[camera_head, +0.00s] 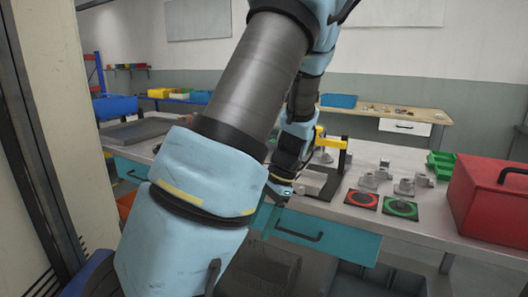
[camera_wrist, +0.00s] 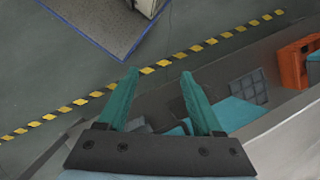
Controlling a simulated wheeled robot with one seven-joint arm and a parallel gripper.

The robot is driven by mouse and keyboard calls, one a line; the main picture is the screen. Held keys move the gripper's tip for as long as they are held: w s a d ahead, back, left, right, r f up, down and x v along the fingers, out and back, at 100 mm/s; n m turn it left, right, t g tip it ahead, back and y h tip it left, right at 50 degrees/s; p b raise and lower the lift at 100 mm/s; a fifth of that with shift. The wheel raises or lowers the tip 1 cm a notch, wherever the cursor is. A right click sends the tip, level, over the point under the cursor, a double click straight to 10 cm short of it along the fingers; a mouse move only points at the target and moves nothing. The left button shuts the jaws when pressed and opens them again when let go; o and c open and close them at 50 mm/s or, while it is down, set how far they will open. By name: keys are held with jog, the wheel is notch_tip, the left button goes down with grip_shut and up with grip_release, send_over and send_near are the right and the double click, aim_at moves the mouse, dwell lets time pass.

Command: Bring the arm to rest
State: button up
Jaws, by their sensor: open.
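My gripper (camera_wrist: 159,74) shows in the wrist view with its two teal fingers spread apart and nothing between them. Below the fingertips in that view lie the grey floor and a yellow-and-black striped line. In the head view my blue and dark grey arm fills the middle of the picture, bent, with its far part near the front edge of the grey workbench (camera_head: 412,225). My gripper is small and mostly hidden behind the arm there, in front of the teal drawer (camera_head: 322,236).
On the bench stand a red toolbox (camera_head: 492,196), a green bin (camera_head: 440,164), a red-ringed pad (camera_head: 361,199), a green-ringed pad (camera_head: 400,207), several grey metal parts and a black-and-yellow fixture (camera_head: 341,152). Dark crates (camera_head: 372,280) sit below. An orange box (camera_wrist: 294,62) shows in the wrist view.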

jog(key=s+a+r+n+t+h, duration=0.3)
jog(key=s+a+r+n+h, duration=0.1)
jog(key=n, duration=0.6)
jog(key=shift+s+a+r, duration=0.8)
jog(key=shift+s+a, duration=0.1)
